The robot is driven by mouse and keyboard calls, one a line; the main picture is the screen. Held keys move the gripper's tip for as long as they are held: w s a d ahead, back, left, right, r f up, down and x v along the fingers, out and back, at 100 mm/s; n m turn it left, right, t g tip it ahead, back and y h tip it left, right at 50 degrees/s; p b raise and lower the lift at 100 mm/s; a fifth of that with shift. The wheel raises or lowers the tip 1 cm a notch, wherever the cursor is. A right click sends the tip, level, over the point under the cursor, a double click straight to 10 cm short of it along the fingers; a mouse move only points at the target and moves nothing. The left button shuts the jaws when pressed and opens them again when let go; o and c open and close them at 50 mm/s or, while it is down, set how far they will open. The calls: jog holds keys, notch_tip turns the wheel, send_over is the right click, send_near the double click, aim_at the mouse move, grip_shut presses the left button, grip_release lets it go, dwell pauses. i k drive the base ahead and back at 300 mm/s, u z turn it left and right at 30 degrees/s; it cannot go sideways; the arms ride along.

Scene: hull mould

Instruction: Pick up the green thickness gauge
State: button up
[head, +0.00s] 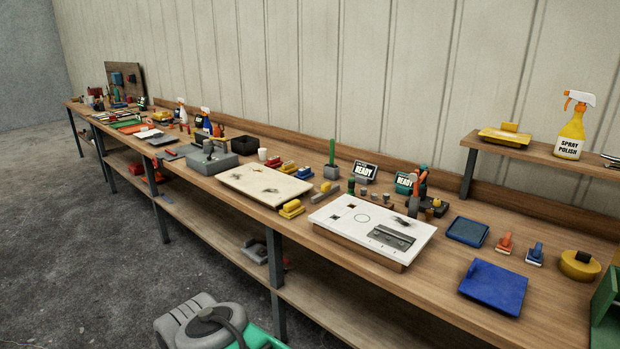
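A small device with a green-teal case and a screen reading "READY" (404,183) stands on the long wooden bench, right of centre; it looks like the green thickness gauge. A teal and orange item (421,180) stands close against its right side and partly overlaps it. A similar device with a pale grey case and a "READY" screen (365,171) stands to its left. My gripper is not in view.
A white panel (345,217) lies in front of the gauge, with small cylinders (375,196) between. A cream panel (245,180) lies left. A blue tray (467,231) and a blue plate (495,288) lie right. A raised shelf (540,150) stands behind.

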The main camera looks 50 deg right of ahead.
aim_at(351, 181)
jog(key=z, duration=0.1)
jog(key=i, duration=1.5)
jog(key=z, duration=1.05)
jog(key=i, duration=0.85)
jog(key=z, duration=1.4)
jog(key=i, duration=0.55)
jog(key=z, duration=0.4)
